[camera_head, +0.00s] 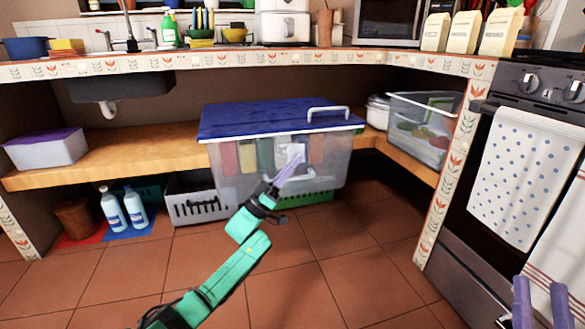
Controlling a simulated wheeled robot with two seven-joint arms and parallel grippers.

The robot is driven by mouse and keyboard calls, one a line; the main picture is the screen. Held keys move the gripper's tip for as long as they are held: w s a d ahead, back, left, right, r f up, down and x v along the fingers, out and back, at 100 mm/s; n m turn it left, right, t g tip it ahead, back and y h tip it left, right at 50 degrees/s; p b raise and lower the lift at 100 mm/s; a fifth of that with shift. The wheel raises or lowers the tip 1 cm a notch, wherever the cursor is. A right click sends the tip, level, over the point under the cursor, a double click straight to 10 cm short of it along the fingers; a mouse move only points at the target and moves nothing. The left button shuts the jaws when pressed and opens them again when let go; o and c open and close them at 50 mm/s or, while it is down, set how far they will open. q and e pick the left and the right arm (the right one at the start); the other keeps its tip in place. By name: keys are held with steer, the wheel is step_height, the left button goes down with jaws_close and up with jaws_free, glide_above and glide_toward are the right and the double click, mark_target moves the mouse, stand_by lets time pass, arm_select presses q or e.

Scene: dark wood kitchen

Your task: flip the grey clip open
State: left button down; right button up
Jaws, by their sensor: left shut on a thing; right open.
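A large clear storage box (235,172) with a blue lid (265,120) stands on the wooden shelf, with colored items inside. A light grey clip (291,149) is on its front face below the lid's edge, partly hidden by my fingers. My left gripper (294,159) reaches up to this clip and is shut on it. The lid is on the box. A pale loop-shaped handle (328,110) stands up at the lid's right part. My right gripper (540,296) is open and empty at the lower right, in front of the oven.
A clear bin (426,105) stands right of the box, and a purple-lidded container (45,150) at far left. A grey basket (195,208) and blue-white bottles (113,211) are below the shelf. The oven (465,205) bounds the right; the tiled floor (345,265) is clear.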

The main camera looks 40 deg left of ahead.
arm_select(q)
steer(key=shift+f+m+h+b, duration=0.15)
steer(key=shift+m+h+b, duration=0.15)
steer(key=shift+m, duration=0.1)
arm_select(e)
step_height(320, 180, up, 7)
steer(key=s+d+n+t+y, duration=0.1)
steer(key=s+t, duration=0.1)
steer(key=shift+y, duration=0.4)
steer(key=shift+d, duration=0.1)
arm_select(q)
steer(key=c, duration=1)
jaws_free()
steer(key=shift+s+a+f, duration=0.1)
steer(key=shift+s+f, duration=0.05)
steer(key=shift+f, duration=0.05)
steer(key=p+v, duration=0.2)
steer(key=v, duration=1.2)
steer(key=shift+s, duration=0.1)
arm_select(e)
step_height(320, 180, down, 18)
steer(key=w+a+m+g+h, duration=0.2)
steer(key=g+h, duration=0.1)
steer(key=g, duration=0.2)
steer(key=shift+a+g, duration=0.25)
steer(key=shift+g, duration=0.15)
